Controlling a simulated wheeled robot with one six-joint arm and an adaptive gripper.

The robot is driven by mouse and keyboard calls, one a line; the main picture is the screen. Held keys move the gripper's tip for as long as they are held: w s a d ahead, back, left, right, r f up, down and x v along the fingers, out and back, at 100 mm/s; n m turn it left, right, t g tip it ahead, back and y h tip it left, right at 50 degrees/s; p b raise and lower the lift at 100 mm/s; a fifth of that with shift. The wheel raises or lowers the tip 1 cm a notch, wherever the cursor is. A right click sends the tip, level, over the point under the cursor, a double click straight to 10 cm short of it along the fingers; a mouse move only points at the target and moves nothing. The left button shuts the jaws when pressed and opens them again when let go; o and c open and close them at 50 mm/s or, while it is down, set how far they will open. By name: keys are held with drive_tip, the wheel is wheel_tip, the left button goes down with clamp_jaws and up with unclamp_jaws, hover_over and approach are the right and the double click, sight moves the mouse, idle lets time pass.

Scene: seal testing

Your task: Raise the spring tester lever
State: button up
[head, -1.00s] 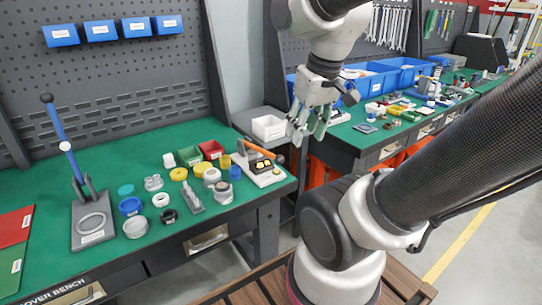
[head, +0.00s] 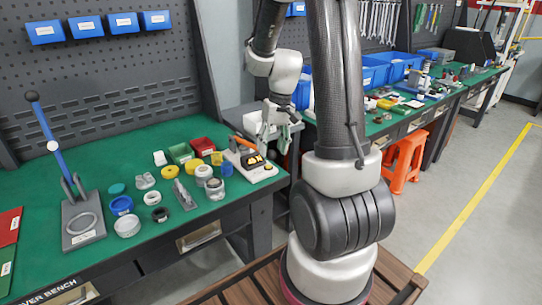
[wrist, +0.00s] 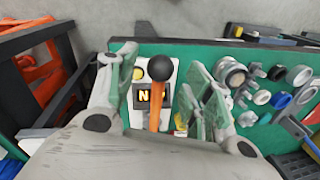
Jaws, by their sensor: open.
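The spring tester (head: 249,164) is a white box at the right end of the green bench, with lit displays and an orange lever (head: 242,142). In the wrist view the lever (wrist: 155,115) with its black ball knob (wrist: 160,68) lies between my spread fingers, over a display (wrist: 149,96) partly hidden by it. My gripper (head: 277,122) is open and empty, just above and right of the tester. In the wrist view my gripper (wrist: 166,74) has one finger on each side of the lever. I cannot tell whether either finger touches it.
Rings, cups and small green (head: 181,152) and red (head: 203,146) bins stand left of the tester. A lever press (head: 83,222) with a blue handle (head: 57,157) stands farther left. An orange stool (head: 404,160) stands on the floor.

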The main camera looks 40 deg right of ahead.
sight(271, 155)
drive_tip(key=shift+a+f, duration=0.15)
drive_tip(key=shift+f, duration=0.8)
drive_tip(key=shift+a+f, duration=0.15)
drive_tip(key=shift+f, duration=0.75)
drive_tip(key=shift+c, duration=0.4)
clamp_jaws()
